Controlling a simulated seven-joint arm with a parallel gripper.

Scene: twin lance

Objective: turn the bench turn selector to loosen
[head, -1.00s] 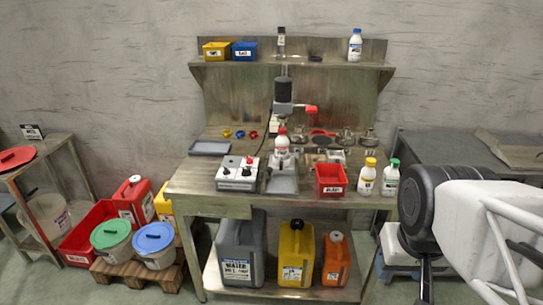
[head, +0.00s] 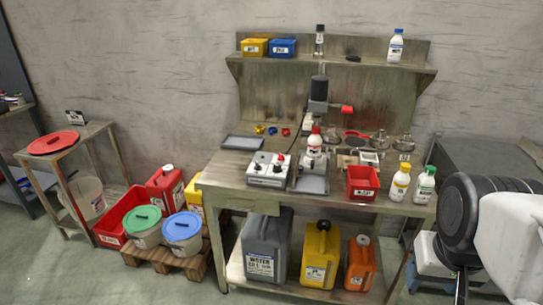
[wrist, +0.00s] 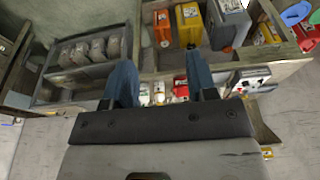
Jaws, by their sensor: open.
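A white control box (head: 268,169) with black knobs and a red button stands on the workbench (head: 225,187), left of the drill-like stand. The turn selector appears to be among its knobs, but its setting is too small to read. The box also seems to show in the wrist view (wrist: 250,78), beyond the right finger. My gripper (wrist: 161,80) is open and empty, its two blue fingers wide apart. It is apart from the box. In the head view only my arm shows at the right edge; the fingers are not visible there.
A stand with a red handle (head: 318,105) rises behind the box. A red bin (head: 362,183), a yellow-capped bottle (head: 400,183) and a green-capped bottle (head: 425,185) stand to the right. A grey tray (head: 243,142) lies behind left. Canisters fill the lower shelf.

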